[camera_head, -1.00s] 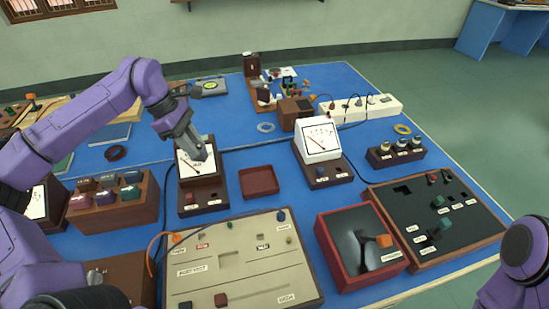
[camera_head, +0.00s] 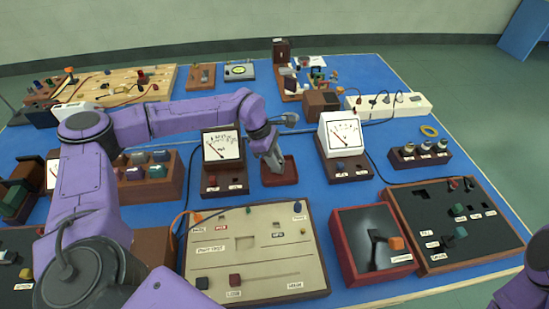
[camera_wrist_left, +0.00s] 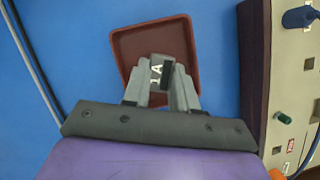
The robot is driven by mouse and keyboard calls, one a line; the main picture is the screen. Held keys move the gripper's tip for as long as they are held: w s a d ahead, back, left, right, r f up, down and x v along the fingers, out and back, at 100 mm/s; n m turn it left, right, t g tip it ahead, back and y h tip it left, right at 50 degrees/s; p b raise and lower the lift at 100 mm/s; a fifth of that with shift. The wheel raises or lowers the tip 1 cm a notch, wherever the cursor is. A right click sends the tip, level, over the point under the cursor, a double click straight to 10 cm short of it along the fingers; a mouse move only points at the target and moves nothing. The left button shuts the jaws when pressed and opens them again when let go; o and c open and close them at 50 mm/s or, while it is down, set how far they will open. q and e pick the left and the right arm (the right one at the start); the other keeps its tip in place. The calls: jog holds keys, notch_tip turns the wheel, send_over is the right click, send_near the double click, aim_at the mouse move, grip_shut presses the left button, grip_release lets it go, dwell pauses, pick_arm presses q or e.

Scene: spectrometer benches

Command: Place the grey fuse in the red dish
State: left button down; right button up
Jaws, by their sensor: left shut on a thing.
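The grey fuse (camera_wrist_left: 157,70), marked "1A", is held between the fingers of my left gripper (camera_wrist_left: 161,82) in the left wrist view. The red dish (camera_wrist_left: 150,38) lies beyond the fingers there, with the fuse over its floor. In the head view my left gripper (camera_head: 273,162) points down at the red dish (camera_head: 291,172), which sits on the blue bench between two meters. The fuse is hard to make out there, and I cannot tell whether it touches the dish. My right gripper is out of view.
A dark-framed meter (camera_head: 222,150) stands left of the dish and a white meter (camera_head: 342,135) stands right. A beige circuit board (camera_head: 255,260) lies in front. A red-framed switch box (camera_head: 370,245) is at front right. Blue bench shows behind the dish.

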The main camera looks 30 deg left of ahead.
pick_arm(q)
jog(key=shift+w+f, duration=0.1)
jog(key=shift+f, duration=0.3)
jog(key=shift+f, duration=0.15)
jog(key=c, duration=0.9)
grip_release()
jog(key=shift+r, duration=0.35)
jog(key=b+v, duration=0.1)
jog(key=v, duration=1)
jog(key=shift+a+r, duration=0.3)
